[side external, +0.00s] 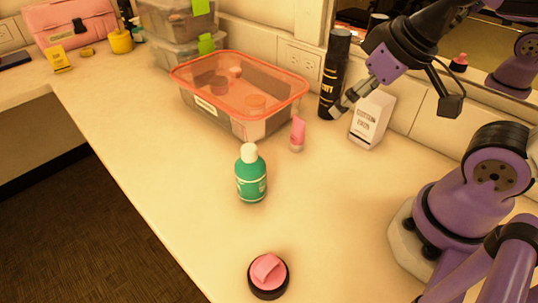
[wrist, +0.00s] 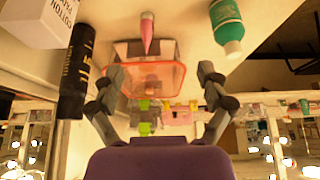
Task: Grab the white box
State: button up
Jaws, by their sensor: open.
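The white box (side external: 371,120) stands upright on the counter near the back wall, with dark lettering on its face. In the wrist view the white box (wrist: 38,20) shows at the upper left corner, partly cut off by the frame edge. My gripper (side external: 342,108) is in the air by the upper left of the box in the side view. In the wrist view my gripper (wrist: 160,73) has its fingers wide apart with nothing between them; the box lies outside them, to the left.
A tall black can (side external: 335,75) stands just left of the box. A pink tube (side external: 298,134), a clear bin with orange rim (side external: 200,104) and a green bottle (side external: 251,180) stand further left. A pink-topped dark jar (side external: 268,275) sits at the front.

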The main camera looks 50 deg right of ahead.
jog(key=shift+o, duration=0.2)
jog(key=n+g, duration=0.6)
jog(key=n, duration=1.1)
send_over(377, 97)
jog(key=shift+a+f, duration=0.25)
jog(key=shift+f, duration=0.85)
notch_tip(377, 97, down, 5)
jog(key=shift+d+r, duration=0.15)
jog(key=shift+r, duration=0.05)
jog(key=f, duration=0.5)
jog(key=shift+d+f, duration=0.25)
jog(key=shift+f, duration=0.15)
jog(key=c, duration=1)
jog(key=shift+c, duration=0.2)
